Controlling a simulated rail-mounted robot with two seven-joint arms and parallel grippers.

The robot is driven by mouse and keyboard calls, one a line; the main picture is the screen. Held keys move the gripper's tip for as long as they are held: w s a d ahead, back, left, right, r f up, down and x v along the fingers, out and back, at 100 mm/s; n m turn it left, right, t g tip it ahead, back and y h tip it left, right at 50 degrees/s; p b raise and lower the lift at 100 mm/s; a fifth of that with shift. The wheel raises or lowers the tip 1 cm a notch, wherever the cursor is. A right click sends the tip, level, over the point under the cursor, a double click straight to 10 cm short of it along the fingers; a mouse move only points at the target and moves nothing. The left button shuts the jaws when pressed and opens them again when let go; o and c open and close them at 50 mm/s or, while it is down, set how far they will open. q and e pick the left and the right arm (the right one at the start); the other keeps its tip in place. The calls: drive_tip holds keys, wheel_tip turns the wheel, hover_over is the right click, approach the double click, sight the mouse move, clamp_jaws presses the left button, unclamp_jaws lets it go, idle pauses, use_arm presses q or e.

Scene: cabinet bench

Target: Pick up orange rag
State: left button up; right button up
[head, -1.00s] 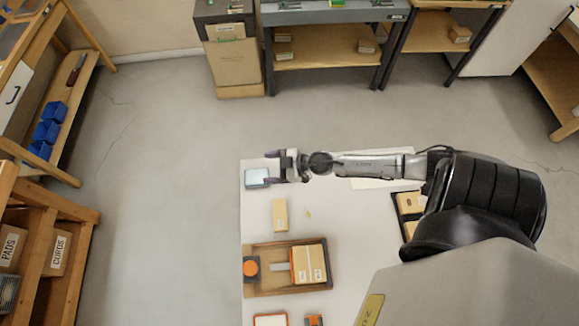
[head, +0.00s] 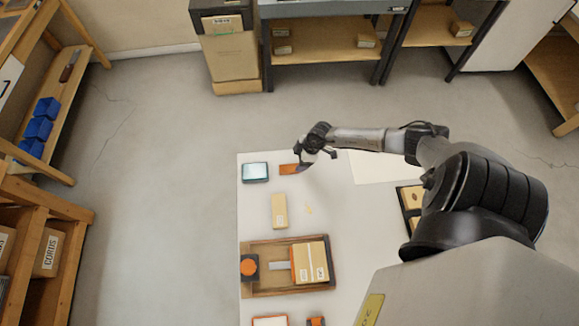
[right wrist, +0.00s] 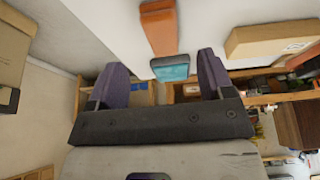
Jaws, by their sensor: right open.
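The orange rag (head: 289,169) lies flat on the white bench top (head: 256,215), near its far edge, just right of a pale blue-topped device (head: 255,172). My right gripper (head: 304,160) is at the rag's right end in the head view and partly hides that end. My left gripper is in neither view.
A small cardboard box (head: 279,211) stands nearer on the bench. A wooden tray (head: 286,243) holds a larger box and an orange-topped block. A dark tray (head: 404,206) with boxes sits at the right. Bare floor surrounds the bench's left and far sides.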

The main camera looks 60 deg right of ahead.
sight(292, 167)
drive_tip(key=b+x, duration=0.1)
drive_tip(key=x, duration=0.4)
drive_tip(key=shift+w+a+f, duration=0.1)
drive_tip(key=shift+a+f, duration=0.1)
drive_tip(key=shift+f, duration=0.1)
drive_tip(key=shift+w+a+f+b, duration=0.1)
drive_tip(key=shift+w+f+b, duration=0.05)
drive_tip(key=shift+f+b, duration=0.25)
drive_tip(key=c, duration=1)
drive_tip(key=shift+r, duration=0.1)
